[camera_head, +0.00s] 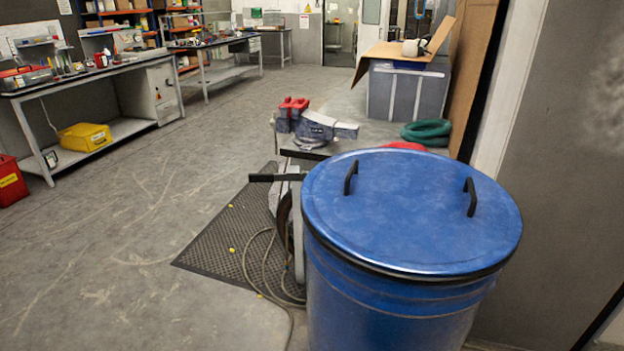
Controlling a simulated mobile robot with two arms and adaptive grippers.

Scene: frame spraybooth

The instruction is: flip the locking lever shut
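A large blue drum (395,310) stands upright in the right foreground. Its round blue lid (412,215) lies on top and carries two black handles, a left one (351,178) and a right one (470,196). A dark band (400,271) runs around the rim under the lid. I cannot make out a locking lever for certain on the side of the drum facing me; the far side is hidden. A dark bar (274,178) juts out to the left behind the drum, and I cannot tell what it belongs to. Neither of my grippers is in view.
A low surface behind the drum holds grey and red equipment (315,125) and a green coiled hose (426,131). A perforated mat (225,245) with loose cables (258,265) lies left of the drum. Workbenches (90,78) line the far left. The left floor is mostly clear; a wall stands close right.

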